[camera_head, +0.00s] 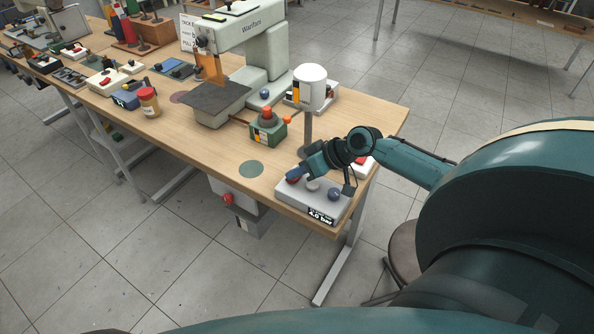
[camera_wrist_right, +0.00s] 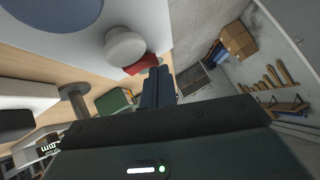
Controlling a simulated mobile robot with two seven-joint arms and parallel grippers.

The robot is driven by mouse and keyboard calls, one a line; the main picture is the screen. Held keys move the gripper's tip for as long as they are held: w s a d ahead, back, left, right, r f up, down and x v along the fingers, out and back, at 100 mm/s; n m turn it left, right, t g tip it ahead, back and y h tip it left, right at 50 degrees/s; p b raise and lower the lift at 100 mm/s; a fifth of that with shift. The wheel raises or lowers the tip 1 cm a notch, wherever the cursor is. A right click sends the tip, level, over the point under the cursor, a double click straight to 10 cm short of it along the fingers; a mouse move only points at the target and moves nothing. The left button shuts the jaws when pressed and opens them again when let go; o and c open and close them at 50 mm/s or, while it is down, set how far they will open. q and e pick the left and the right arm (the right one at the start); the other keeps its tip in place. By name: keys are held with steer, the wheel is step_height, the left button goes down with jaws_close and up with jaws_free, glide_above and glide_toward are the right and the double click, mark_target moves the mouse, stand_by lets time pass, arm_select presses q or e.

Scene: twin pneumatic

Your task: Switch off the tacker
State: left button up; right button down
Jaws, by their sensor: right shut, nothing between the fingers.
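A grey control box (camera_head: 343,206) labelled 4.0 bar sits at the table's near right corner. It has a red button (camera_head: 292,181) on its left, a pale knob (camera_head: 313,185) in the middle and a blue button (camera_head: 334,194) on its right. My right gripper (camera_head: 292,174) is shut and empty, its tips over or against the red button; I cannot tell whether they touch. In the right wrist view, the shut fingers (camera_wrist_right: 158,84) are beside the red part (camera_wrist_right: 142,65), with the pale knob (camera_wrist_right: 125,45) nearby. My left gripper is not in view.
A pale press-like machine (camera_head: 270,50) stands behind on the wooden table (camera_head: 215,158). A white cylinder on a post (camera_head: 311,88) and a green box with a red button (camera_head: 267,127) stand near the control box. A jar (camera_head: 149,102) stands further left.

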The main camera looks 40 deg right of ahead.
steer(key=shift+s+a+f, duration=0.1)
steer(key=shift+a+f, duration=0.1)
steer(key=shift+f, duration=0.2)
steer(key=shift+w+d+r+b, duration=0.1)
steer(key=shift+w+d+b, duration=0.15)
steer(key=shift+d+b, duration=0.25)
steer(key=shift+d+r, duration=0.15)
steer(key=shift+d, duration=0.05)
